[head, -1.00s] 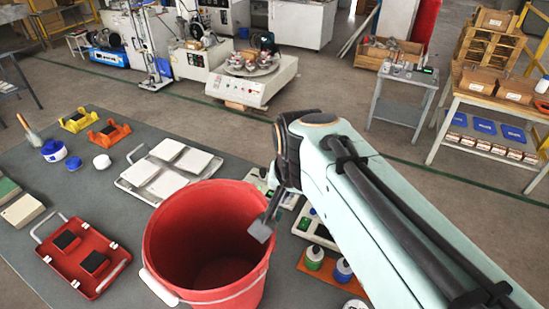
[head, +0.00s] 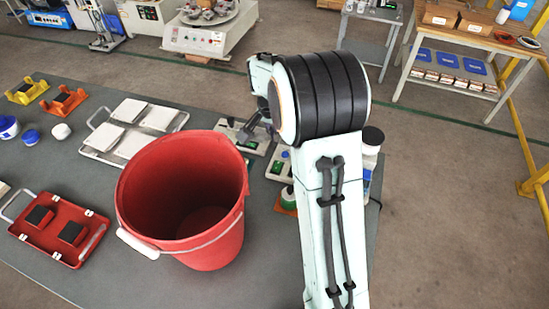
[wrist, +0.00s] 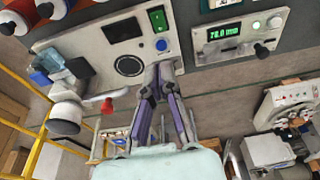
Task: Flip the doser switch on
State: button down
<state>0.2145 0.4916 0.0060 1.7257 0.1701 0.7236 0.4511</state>
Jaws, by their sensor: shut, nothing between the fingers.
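I cannot tell which unit is the doser. In the head view my gripper (head: 244,132) is over the units behind the bucket, and my arm hides part of them.
A large red bucket (head: 182,170) stands close on the near left of my gripper. A white tray with pale tiles (head: 95,142) and a red tray with black blocks (head: 88,248) lie left of it. Bottles (head: 370,150) stand partly behind my arm.

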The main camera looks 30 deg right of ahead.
aim_at(278, 165)
jog(key=x, duration=1.2)
jog(key=shift+s+a+f, duration=0.3)
jog(key=shift+f, duration=0.65)
jog(key=shift+s+a+f, duration=0.15)
jog(key=shift+a+f, duration=0.05)
jog(key=shift+f, duration=0.2)
jog(key=shift+d+r, duration=0.1)
jog(key=shift+w+d+r, duration=0.25)
jog(key=shift+w+d, duration=0.25)
jog(key=shift+r, duration=0.1)
